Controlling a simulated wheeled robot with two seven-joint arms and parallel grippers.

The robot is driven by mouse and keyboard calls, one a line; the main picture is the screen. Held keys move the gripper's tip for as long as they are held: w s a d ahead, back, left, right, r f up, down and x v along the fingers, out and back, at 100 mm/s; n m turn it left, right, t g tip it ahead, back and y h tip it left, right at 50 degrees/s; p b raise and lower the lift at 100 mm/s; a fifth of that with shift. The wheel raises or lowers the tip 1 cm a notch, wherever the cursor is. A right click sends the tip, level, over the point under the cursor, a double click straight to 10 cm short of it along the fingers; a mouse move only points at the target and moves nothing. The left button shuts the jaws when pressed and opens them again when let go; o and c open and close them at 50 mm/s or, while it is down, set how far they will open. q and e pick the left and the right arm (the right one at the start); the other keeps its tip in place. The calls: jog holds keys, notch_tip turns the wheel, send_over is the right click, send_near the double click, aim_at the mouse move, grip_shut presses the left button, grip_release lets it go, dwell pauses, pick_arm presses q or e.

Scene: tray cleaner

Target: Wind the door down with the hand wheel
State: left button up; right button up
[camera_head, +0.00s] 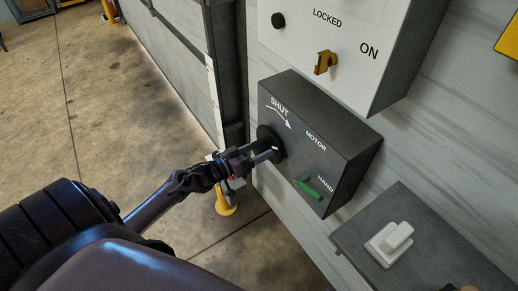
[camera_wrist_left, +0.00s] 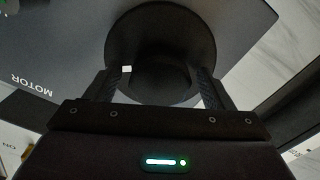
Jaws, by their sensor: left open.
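The black round hand wheel (camera_head: 264,133) is on the side of a dark control box (camera_head: 318,135), near the word SHUT and its arrow. My left gripper (camera_head: 268,152) is at the wheel with its fingers pointing at it. In the left wrist view my left gripper (camera_wrist_left: 161,84) is open, one finger on each side of the wheel's dark middle, with the wheel's round rim (camera_wrist_left: 160,25) beyond. Whether the fingers touch it I cannot tell. A green-tipped lever (camera_head: 310,190) on the box sits by the word HAND. My right gripper is not in view. I cannot clearly make out the door.
A white box (camera_head: 340,40) above carries a yellow switch (camera_head: 325,62) between LOCKED and ON. A yellow post (camera_head: 224,203) stands behind my gripper.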

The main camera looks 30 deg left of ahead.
pick_arm(q)
jog(key=shift+w+d, duration=0.1)
jog(key=shift+w, duration=0.2)
jog(key=c, duration=1)
jog(key=shift+m, duration=0.4)
jog(key=m, duration=0.4)
jog(key=shift+m, duration=0.4)
jog(key=m+b, duration=0.1)
jog(key=m, duration=0.4)
